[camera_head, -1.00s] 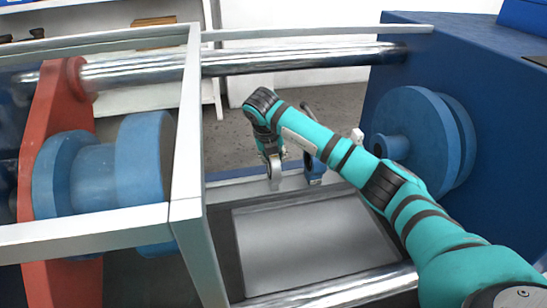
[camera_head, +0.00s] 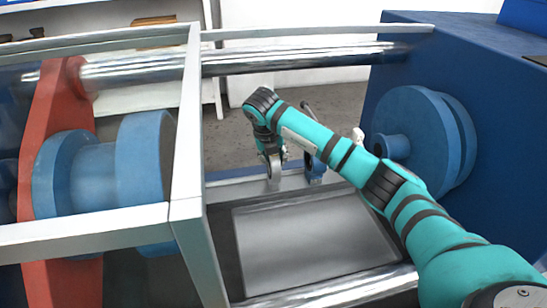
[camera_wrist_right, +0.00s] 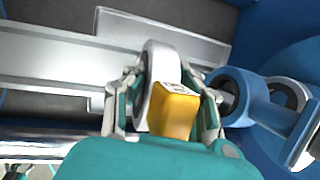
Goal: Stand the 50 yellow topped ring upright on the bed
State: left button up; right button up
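The yellow topped ring shows in the right wrist view as a pale grey ring (camera_wrist_right: 160,72) with a yellow block (camera_wrist_right: 174,112) on the side towards my wrist. My right gripper (camera_wrist_right: 165,92) has one finger on each side of it, close against it. In the head view the right gripper (camera_head: 272,150) points down, and the grey ring (camera_head: 274,170) shows upright below it, by the far edge of the bed (camera_head: 305,240). Whether the ring's underside touches the bed is hard to tell. My left gripper is not in view.
A blue valve (camera_head: 315,168) stands just right of the ring; it also shows in the right wrist view (camera_wrist_right: 240,92). Large blue discs flank the bed, and a grey frame post (camera_head: 188,140) stands left. The bed's flat grey middle is clear.

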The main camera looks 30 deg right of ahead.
dwell(0.3)
jog(key=o, duration=0.6)
jog(key=shift+c, duration=0.2)
jog(key=shift+r, duration=0.15)
jog(key=v, duration=1.1)
jog(key=shift+a+r, duration=0.15)
jog(key=shift+r, duration=0.15)
jog(key=shift+s, duration=0.1)
